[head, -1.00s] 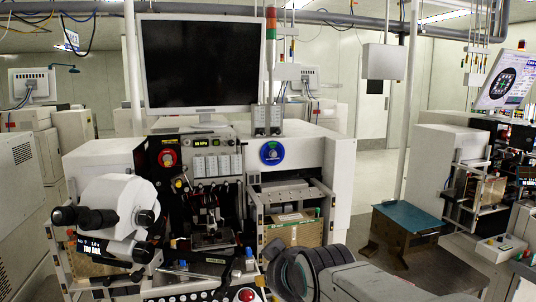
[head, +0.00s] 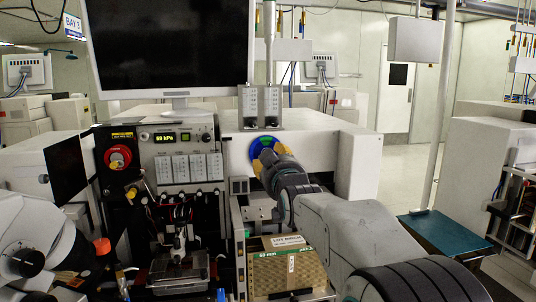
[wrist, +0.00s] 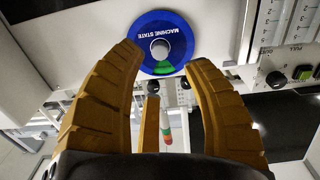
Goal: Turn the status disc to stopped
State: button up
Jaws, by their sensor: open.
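The status disc (head: 257,144) is a round blue plate on the white front of the machine, partly hidden behind my gripper in the head view. In the wrist view the disc (wrist: 182,38) shows whole and upside down, with the words MACHINE STATE, a green wedge and a pale round knob (wrist: 159,48) at its centre. My gripper (head: 267,160) also shows in the head view, right at the disc.
A dark monitor (head: 170,45) stands above the machine. A cardboard lot box (head: 310,268) sits below my arm. A microscope (head: 30,245) stands at the left.

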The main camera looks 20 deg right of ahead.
jog(key=shift+p+x, duration=0.75)
jog(key=shift+x, duration=2.2)
grip_shut()
